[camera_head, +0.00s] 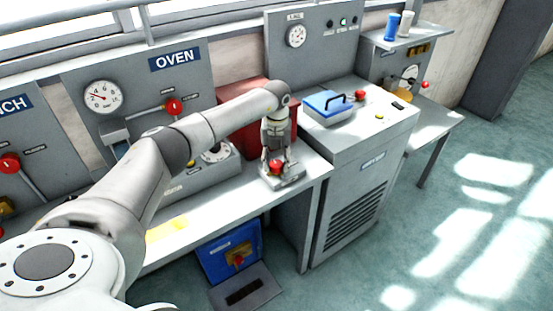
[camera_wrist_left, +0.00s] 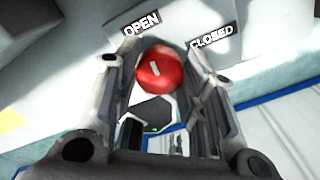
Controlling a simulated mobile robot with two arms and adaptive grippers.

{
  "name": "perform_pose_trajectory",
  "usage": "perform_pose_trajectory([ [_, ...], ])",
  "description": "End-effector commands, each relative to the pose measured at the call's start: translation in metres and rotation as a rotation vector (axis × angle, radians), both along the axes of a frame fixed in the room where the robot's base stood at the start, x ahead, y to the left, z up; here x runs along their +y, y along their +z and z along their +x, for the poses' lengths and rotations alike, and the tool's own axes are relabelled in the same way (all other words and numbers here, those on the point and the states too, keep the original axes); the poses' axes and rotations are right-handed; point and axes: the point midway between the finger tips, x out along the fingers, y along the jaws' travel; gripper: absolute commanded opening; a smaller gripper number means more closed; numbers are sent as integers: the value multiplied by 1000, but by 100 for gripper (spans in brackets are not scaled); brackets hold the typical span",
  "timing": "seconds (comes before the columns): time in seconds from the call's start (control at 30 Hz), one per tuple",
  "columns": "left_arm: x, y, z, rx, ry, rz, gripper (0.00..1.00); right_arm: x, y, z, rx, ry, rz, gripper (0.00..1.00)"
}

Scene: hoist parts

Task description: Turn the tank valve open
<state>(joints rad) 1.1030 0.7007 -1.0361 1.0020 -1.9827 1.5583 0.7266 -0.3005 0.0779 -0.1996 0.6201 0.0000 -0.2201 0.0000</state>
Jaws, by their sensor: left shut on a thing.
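The tank valve knob is a red round knob (camera_head: 276,167) on a small grey base (camera_head: 286,180) at the right end of the bench. In the left wrist view the knob (camera_wrist_left: 160,69) carries a short white mark, slightly tilted. An OPEN label (camera_wrist_left: 141,23) lies beyond it to the upper left and a CLOSED label (camera_wrist_left: 212,36) to the upper right. My left gripper (camera_head: 274,158) points down from above, its fingers on both sides of the knob and shut on it. My right gripper is in neither view.
Behind my arm stand a red box (camera_head: 240,98) and an OVEN panel (camera_head: 130,85) with a gauge and red-knobbed lever. A grey cabinet (camera_head: 365,165) to the right bears a blue-lidded box (camera_head: 327,107). A blue box (camera_head: 230,252) sits below the bench. Floor at right is clear.

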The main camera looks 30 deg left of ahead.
Motion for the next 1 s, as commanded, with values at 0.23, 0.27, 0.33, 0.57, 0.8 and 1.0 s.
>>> perform_pose_trajectory([
  [0.23,1,2,1,-3,73,2,14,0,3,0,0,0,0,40],
  [0.27,1,2,1,-3,77,2,14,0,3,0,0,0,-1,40],
  [0.33,1,2,1,-4,84,1,14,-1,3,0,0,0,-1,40],
  [0.57,1,1,1,-4,90,1,14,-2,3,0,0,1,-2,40],
  [0.8,1,1,1,-4,89,0,46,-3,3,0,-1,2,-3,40],
  [1.0,1,1,1,-2,88,0,60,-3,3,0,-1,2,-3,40],
])
